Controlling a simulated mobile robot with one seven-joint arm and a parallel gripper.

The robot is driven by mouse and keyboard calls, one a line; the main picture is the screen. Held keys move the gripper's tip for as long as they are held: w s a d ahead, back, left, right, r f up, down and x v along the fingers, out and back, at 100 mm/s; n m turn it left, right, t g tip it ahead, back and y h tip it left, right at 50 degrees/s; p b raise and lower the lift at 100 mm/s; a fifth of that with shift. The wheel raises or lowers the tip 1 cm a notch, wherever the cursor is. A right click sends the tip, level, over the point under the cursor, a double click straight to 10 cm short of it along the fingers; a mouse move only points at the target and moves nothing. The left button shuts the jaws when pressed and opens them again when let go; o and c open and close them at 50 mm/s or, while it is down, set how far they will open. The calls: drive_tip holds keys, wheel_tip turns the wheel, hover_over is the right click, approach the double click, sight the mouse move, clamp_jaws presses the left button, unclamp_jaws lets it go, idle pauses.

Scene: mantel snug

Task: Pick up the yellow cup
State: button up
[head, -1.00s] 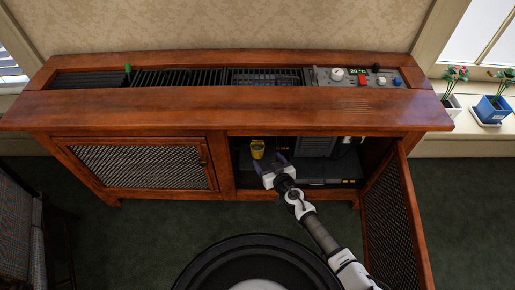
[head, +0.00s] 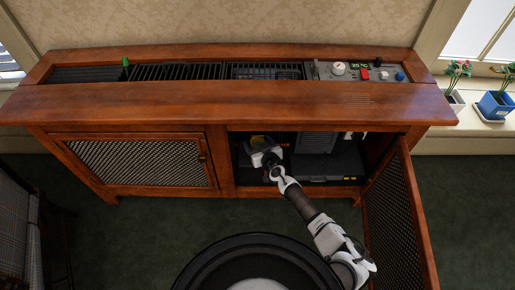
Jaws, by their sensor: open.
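The yellow cup (head: 258,140) is inside the open right compartment of the wooden cabinet (head: 228,165), near its left side. Only its upper part shows; my gripper hides the rest. My gripper (head: 262,149) reaches into the compartment and is right at the cup, in front of it in the picture. Its jaws are open. The fingertips are mostly hidden, so I cannot tell whether they are around the cup or touching it.
The cabinet's right mesh door (head: 400,215) stands open beside my arm. The left mesh door (head: 140,163) is shut. Dark equipment (head: 330,165) fills the compartment right of my gripper. The cabinet top overhangs the opening. Potted plants (head: 493,105) stand on the sill at right.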

drive_tip(key=shift+w+a+f, duration=0.1)
drive_tip(key=shift+w+a, duration=0.05)
drive_tip(key=shift+w, duration=0.2)
drive_tip(key=shift+c, duration=0.4)
drive_tip(key=c, duration=1)
drive_tip(key=shift+c, duration=0.2)
